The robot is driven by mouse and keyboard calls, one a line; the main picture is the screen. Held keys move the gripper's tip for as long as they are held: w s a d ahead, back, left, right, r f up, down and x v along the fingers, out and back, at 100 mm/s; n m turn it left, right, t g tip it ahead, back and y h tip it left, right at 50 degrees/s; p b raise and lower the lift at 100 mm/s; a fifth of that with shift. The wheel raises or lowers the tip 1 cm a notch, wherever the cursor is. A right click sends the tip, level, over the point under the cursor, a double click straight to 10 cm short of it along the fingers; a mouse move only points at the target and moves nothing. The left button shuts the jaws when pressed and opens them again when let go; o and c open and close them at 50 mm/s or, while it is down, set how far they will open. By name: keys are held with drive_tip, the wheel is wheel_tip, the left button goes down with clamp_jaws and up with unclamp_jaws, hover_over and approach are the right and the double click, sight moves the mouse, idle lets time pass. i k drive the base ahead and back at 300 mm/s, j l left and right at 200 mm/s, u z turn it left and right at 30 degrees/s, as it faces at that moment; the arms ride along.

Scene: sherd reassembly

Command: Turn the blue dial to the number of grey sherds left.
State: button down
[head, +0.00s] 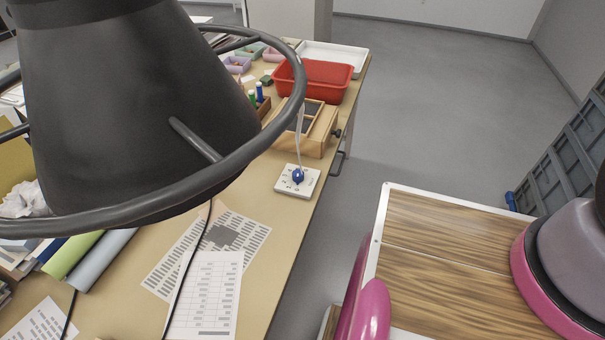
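The blue dial (298,175) sits on a white square plate (284,189) near the right edge of the table. Dark marks stand around the knob, but they are too small to read, and I cannot tell which one it points to. A pale strip or cord rises from behind it. I cannot make out any grey sherds; the small trays at the back are too small and partly hidden. My gripper is not in view.
A large black conical lamp-like object with a ring blocks the upper left. The table (265,262) holds printed sheets (208,290), a wooden box (318,143), a red tray (322,88) and a white tray (346,53). Grey floor (425,120) is clear beyond the table's right edge.

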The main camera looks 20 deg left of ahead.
sight(297, 176)
drive_tip(key=i+l+u, duration=0.1)
drive_tip(key=u, duration=0.25)
drive_tip(key=i+l+u, duration=0.2)
drive_tip(key=u, duration=0.15)
drive_tip(key=i+l+u, duration=0.3)
